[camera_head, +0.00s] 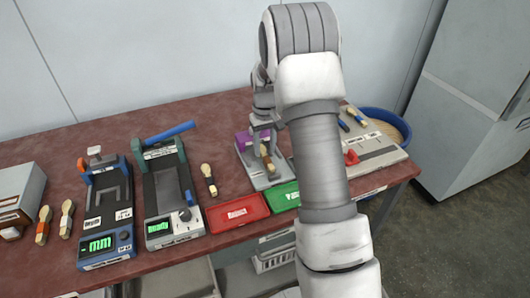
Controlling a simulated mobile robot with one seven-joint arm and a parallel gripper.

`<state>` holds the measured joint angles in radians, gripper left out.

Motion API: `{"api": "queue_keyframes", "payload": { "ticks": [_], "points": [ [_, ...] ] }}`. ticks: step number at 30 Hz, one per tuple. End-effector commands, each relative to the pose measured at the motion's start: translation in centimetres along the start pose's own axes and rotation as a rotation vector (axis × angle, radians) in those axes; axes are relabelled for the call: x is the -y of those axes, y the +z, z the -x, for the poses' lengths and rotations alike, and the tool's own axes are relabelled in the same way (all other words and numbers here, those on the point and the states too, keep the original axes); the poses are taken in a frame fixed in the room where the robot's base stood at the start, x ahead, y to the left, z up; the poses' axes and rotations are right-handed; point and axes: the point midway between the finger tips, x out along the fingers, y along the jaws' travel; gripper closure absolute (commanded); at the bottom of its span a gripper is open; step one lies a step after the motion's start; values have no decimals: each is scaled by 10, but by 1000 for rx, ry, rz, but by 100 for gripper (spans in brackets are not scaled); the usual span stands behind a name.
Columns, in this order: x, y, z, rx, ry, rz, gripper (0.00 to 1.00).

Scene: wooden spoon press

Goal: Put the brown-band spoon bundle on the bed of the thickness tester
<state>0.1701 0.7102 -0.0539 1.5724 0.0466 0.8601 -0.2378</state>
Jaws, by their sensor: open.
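My gripper (262,138), partly behind my arm, points down over a grey stand with a purple part (243,141). It is open. A spoon bundle (266,158) with a brownish band is at this stand, just below or between the fingers; whether they touch is unclear. Another bundle (208,179) with a dark band lies on the table to the left. The band colours are too small to be sure which is brown. The blue device (107,220) at the left has a green display that seems to read "mm", which suggests the thickness tester. No bundle shows on its bed.
A dark device with a blue lever (168,190) stands right of the blue one. Red (237,212) and green (284,197) trays lie at the front edge. Two bundles (43,225) (67,219) lie near a white box (20,197). A flat device (372,152) and blue bin (385,125) are right.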

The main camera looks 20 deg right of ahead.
Motion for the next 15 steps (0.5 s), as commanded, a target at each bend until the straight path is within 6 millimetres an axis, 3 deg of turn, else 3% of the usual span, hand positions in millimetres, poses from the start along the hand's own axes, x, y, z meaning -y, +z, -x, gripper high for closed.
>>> {"api": "queue_keyframes", "payload": {
  "ticks": [1, 6, 15],
  "points": [
    [0, -1, 15, -6, 1, 0, 52],
    [0, -1, 52, -4, 1, 0, 52],
    [0, 0, 88, -2, 1, 0, 52]
  ]
}}
